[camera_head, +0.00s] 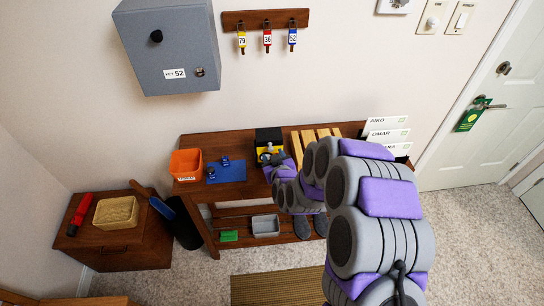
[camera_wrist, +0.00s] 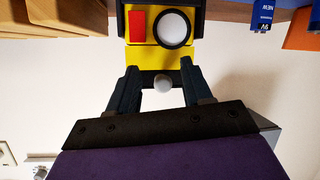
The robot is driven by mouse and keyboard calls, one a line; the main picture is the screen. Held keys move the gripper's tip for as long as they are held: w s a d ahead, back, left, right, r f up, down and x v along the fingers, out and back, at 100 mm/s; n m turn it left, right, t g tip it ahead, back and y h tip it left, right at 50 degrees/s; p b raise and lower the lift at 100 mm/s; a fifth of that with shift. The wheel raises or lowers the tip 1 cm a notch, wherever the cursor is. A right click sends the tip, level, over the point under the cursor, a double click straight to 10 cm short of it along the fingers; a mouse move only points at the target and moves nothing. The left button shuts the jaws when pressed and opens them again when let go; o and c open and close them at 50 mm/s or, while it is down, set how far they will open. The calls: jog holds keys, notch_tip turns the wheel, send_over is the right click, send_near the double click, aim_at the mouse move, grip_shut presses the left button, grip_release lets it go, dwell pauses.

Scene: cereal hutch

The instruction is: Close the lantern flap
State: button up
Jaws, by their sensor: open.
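The lantern is a yellow and black box on the wooden bench, and my arm partly covers it in the head view. Its black part (camera_head: 268,135) shows behind the yellow; I cannot tell for sure whether this is the flap. In the wrist view the yellow lantern face (camera_wrist: 150,57) has a red rectangle and a round white lens with a dark rim. My gripper (camera_wrist: 158,76) is open at the lantern's edge, its fingers apart on either side of a small pale knob (camera_wrist: 162,83). Contact with the knob cannot be told. My gripper also shows small in the head view (camera_head: 271,158).
An orange bin (camera_head: 186,164) and a blue mat (camera_head: 228,171) with small blue batteries (camera_head: 225,161) lie left of the lantern. Wooden slats (camera_head: 310,139) and name cards (camera_head: 388,134) stand to the right. A grey key box (camera_head: 168,47) hangs above left.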

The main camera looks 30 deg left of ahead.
jog(key=p+v, duration=1.5)
jog(key=p, duration=0.6)
jog(key=shift+s, duration=0.6)
jog(key=shift+a, duration=0.1)
